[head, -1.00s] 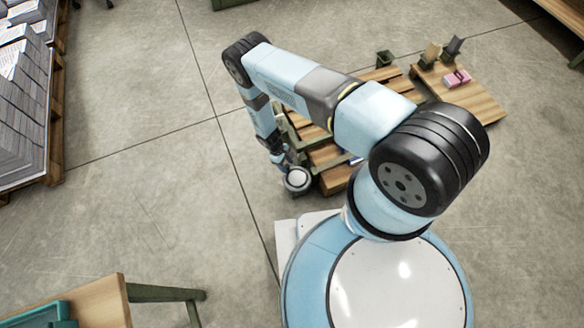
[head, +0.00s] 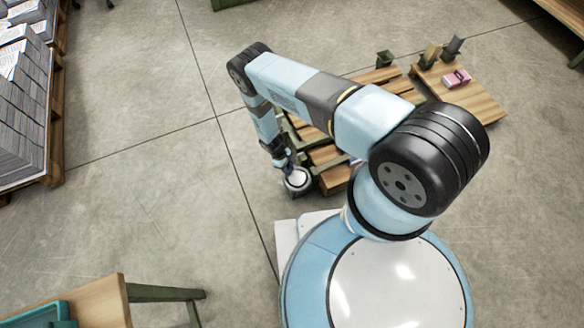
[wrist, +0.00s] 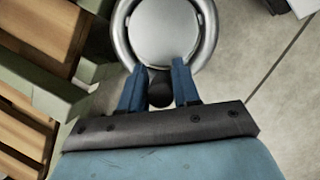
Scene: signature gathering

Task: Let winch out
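The winch (head: 297,179) shows in the head view as a pale round disc in a metal ring, at the near left corner of a wooden pallet-like structure. In the wrist view its silver disc and ring (wrist: 166,30) fill the top middle. A black knob (wrist: 160,88) sits at the near edge of the ring. My gripper (wrist: 160,75) has its two blue fingers on either side of this knob, and the knob fills the gap between them. In the head view my gripper (head: 288,165) is at the winch, and its fingers are too small to make out.
The wooden slatted structure (head: 330,178) with green posts stands right beside the winch. A low wooden table (head: 480,103) with a pink item stands to the right. Paper stacks (head: 22,120) on a pallet are at the left. A table (head: 100,300) is at lower left. Floor left of the winch is clear.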

